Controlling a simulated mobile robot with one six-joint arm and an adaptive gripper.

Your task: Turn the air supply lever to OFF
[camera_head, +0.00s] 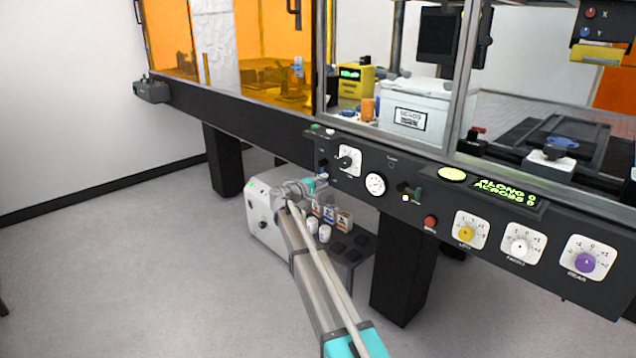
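A dark control panel runs along the machine's front edge. On it, a black knob (344,162) sits on a white square plate left of a round white pressure gauge (375,184). A small dark handle (411,189) with a green part beside it sits right of the gauge. The labels are too small to read, so I cannot tell which of these is the air supply lever. My arm reaches up from the bottom centre. My gripper (314,185) is at its far end, below and left of the black knob, apparently apart from it. Its fingers are too small to tell open or shut.
A white box unit (264,216) stands behind my arm, with a low dark shelf (352,254) holding small containers beside it. Thick black legs (404,275) support the machine. A red button (430,222) and yellow, white and purple knobs line the panel's right. Floor at left is clear.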

